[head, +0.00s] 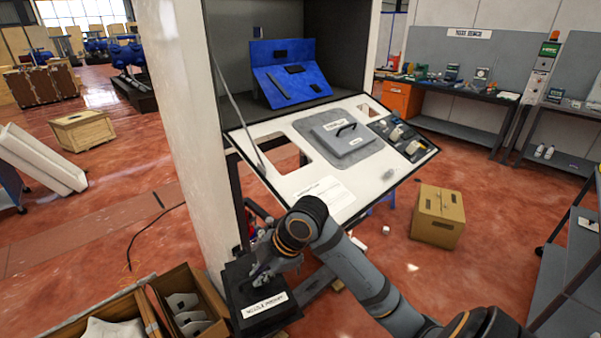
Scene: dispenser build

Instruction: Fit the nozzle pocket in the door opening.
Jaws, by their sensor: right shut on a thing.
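The nozzle pocket (258,318) is a black box with a white label, at the bottom of the head view, left of centre. My right gripper (262,272) is over it, shut on it; the fingertips are partly hidden by the wrist and the dark box. I cannot tell whether the pocket rests on anything. The white door (318,188) is folded down from the dispenser cabinet, above and right of the pocket. It has a large opening (287,159) on its left and a smaller one (368,110) at its upper right. The pocket is apart from the door. My left gripper is not in view.
A grey panel (350,151) with a handle and a black panel (405,138) sit on the door. A strut (240,122) runs beside the left opening. A white cabinet side (190,110) stands close. An open carton (208,290) is left of the pocket; a closed carton (437,216) stands right.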

